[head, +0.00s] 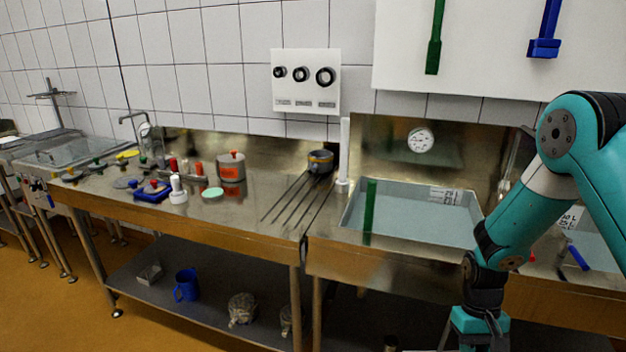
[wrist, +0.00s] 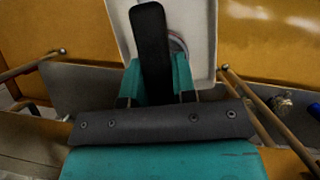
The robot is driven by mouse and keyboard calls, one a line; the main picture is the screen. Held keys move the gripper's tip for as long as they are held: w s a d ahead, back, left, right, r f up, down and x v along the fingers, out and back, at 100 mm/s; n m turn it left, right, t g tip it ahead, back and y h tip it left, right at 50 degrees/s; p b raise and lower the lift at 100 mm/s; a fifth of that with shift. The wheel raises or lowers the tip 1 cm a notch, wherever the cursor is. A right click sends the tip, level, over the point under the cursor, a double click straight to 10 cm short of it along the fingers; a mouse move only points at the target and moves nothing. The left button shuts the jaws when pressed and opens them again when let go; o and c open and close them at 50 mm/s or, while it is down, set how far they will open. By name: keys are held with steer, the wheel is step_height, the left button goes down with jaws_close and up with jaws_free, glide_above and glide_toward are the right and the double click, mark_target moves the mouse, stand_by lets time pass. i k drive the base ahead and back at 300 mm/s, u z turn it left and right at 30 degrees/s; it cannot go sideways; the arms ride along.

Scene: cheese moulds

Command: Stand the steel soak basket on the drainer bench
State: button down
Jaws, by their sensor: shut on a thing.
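My gripper (wrist: 158,80) is shut on a black bar-like handle (wrist: 152,45) between its teal fingers. The handle crosses a pale grey, box-like thing (wrist: 122,22) with a raised rim, which I take to be the steel soak basket; its top end is cut off in the wrist view. Something round and greyish shows beside the handle. In the head view my gripper is low at the right, in front of the sink bench, with its fingertips and load below the picture. The drainer bench (head: 262,212), with dark grooves, stands left of the sink.
A pot (head: 320,161) stands at the grooves' back end. The sink (head: 410,216) holds water with a green strip (head: 370,210). A blue jug (head: 187,286) is on the lower shelf.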

mark_target(280, 198)
steer(key=k, duration=0.25)
steer(key=u, duration=2.15)
steer(key=i, duration=1.2)
steer(key=z, duration=1.5)
